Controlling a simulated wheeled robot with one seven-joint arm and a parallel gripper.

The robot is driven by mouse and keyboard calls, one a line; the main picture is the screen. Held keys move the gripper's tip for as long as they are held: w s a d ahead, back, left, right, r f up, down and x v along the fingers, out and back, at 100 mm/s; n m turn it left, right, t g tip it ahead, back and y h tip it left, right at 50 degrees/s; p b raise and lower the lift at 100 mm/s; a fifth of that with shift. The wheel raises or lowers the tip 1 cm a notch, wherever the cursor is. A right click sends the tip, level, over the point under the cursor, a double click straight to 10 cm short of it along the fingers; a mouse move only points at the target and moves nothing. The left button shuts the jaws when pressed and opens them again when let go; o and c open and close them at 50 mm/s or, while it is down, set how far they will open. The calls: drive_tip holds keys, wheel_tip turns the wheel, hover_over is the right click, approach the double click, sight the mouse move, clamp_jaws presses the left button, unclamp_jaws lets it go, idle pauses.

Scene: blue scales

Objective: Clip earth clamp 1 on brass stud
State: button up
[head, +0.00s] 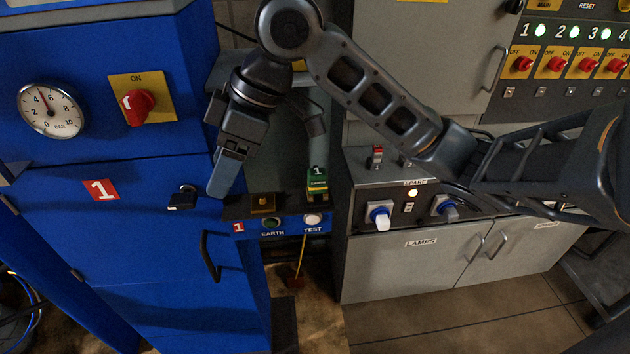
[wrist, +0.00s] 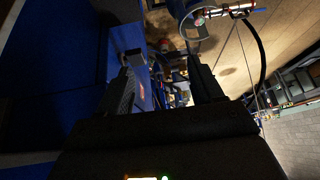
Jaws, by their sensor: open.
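Earth clamp 1, a green and yellow block marked 1 (head: 317,184), stands at the right end of a narrow shelf in the head view, with a grey hose or arm rising behind it. The brass stud (head: 263,203) is a small brass-coloured piece at the shelf's left part, above the EARTH label. My gripper (head: 219,185) points down to the left of both, close to the blue cabinet front, apart from the clamp. It is open and empty; its dark fingers (wrist: 162,85) stand apart in the wrist view. The clamp is not clearly seen there.
The blue cabinet (head: 130,230) has a padlock (head: 184,198) and a handle (head: 209,256) near my gripper. A grey LAMPS cabinet (head: 400,275) stands at the right.

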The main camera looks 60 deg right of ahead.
sight(317, 171)
drive_tip(key=s+d+g+h, duration=0.1)
drive_tip(key=s+d, duration=0.1)
drive_tip(key=d, duration=0.2)
drive_tip(key=s+d+g+h, duration=0.1)
drive_tip(key=s+d+g, duration=0.1)
drive_tip(key=s+d, duration=0.1)
drive_tip(key=s+d+g+h, duration=0.1)
drive_tip(key=s+d+h, duration=0.1)
drive_tip(key=d, duration=0.3)
drive_tip(key=shift+s+d+f, duration=0.15)
drive_tip(key=shift+s+f, duration=0.05)
drive_tip(key=shift+s, duration=0.4)
drive_tip(key=shift+f, duration=0.15)
wheel_tip(317, 171, down, 9)
drive_tip(key=b, duration=0.6)
drive_tip(key=shift+b, duration=0.4)
drive_tip(key=shift+c, duration=0.3)
clamp_jaws()
drive_tip(key=shift+r+p, duration=0.35)
drive_tip(key=shift+p, duration=0.05)
drive_tip(key=shift+r+p, duration=2.65)
drive_tip(key=shift+r, duration=0.2)
